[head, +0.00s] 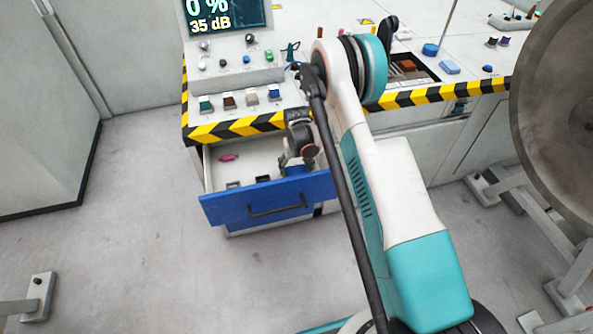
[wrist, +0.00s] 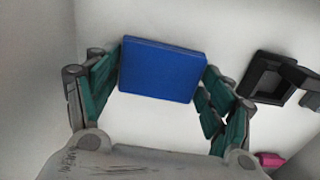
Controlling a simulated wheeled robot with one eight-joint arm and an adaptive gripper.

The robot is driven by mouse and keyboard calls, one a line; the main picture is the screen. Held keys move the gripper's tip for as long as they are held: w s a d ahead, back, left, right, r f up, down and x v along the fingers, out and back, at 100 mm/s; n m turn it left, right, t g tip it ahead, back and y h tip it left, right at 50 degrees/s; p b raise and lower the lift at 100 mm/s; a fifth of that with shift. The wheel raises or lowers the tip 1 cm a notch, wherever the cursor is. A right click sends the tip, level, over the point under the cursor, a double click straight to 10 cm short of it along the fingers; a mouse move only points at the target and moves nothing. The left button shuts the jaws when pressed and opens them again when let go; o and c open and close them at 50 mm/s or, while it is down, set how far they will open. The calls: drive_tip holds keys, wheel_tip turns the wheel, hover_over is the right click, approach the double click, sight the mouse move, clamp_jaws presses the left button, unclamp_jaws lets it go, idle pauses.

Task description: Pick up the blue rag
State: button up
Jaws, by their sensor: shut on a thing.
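The blue rag (wrist: 165,72) shows in the wrist view as a flat, dark blue, block-like piece. My gripper (wrist: 160,64) has its green fingers on the left and right sides of the rag and is shut on it. In the head view my gripper (head: 297,162) reaches down into the open drawer, and a bit of the rag (head: 295,170) shows below it, close behind the drawer front. Whether the rag touches the drawer floor I cannot tell.
The open drawer (head: 268,203) has a blue front with a dark handle. It also holds a pink item (head: 228,157) and dark square pieces (wrist: 268,80). Above it is the console with a striped edge (head: 236,129), buttons and switches.

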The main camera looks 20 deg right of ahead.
sight(297, 170)
wheel_tip(297, 170, up, 20)
drive_tip(key=p, duration=0.6)
drive_tip(key=shift+p, duration=0.4)
